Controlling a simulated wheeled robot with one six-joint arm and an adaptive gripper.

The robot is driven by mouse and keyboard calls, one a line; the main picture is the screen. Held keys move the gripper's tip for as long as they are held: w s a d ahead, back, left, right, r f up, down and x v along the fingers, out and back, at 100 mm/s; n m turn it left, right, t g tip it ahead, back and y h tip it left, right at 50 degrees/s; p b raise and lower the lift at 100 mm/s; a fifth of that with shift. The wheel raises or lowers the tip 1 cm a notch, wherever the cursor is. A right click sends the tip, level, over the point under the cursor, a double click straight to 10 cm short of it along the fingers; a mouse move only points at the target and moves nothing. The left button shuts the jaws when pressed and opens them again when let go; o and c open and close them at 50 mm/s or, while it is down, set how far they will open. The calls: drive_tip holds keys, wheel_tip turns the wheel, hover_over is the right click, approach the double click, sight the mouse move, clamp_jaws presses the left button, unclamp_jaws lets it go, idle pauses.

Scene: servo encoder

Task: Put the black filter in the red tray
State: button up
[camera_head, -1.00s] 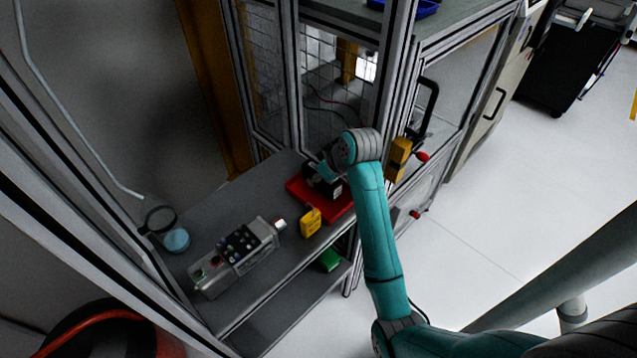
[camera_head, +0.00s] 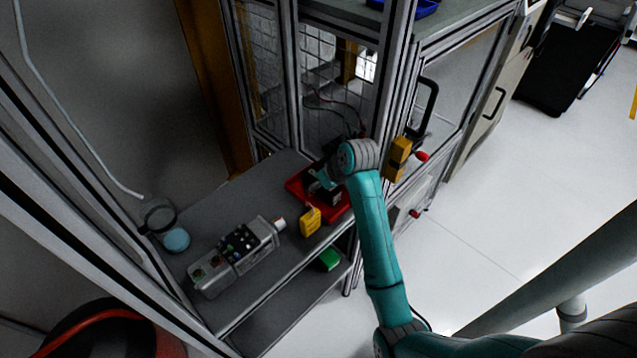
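The red tray (camera_head: 300,187) lies at the far right end of the grey bench, by the cabinet frame. My arm's wrist is above it, and my gripper (camera_head: 322,186) reaches down over the tray, partly hidden by the wrist. A small dark block with a pale face (camera_head: 329,196) shows at the gripper, low over or in the tray. I cannot tell whether it is the black filter, whether it touches the tray, or whether the fingers hold it. A black ring (camera_head: 147,226) lies at the bench's left end, apart from my gripper.
A blue disc (camera_head: 177,240) lies beside the black ring. A grey motor-like unit with buttons (camera_head: 237,255) and a yellow block (camera_head: 310,221) are on the bench. A green item (camera_head: 330,259) is on the lower shelf. Cabinet posts and a yellow latch (camera_head: 399,154) stand close to my wrist.

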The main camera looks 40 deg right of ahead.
drive_tip(key=v, duration=1.2)
drive_tip(key=shift+r, duration=0.15)
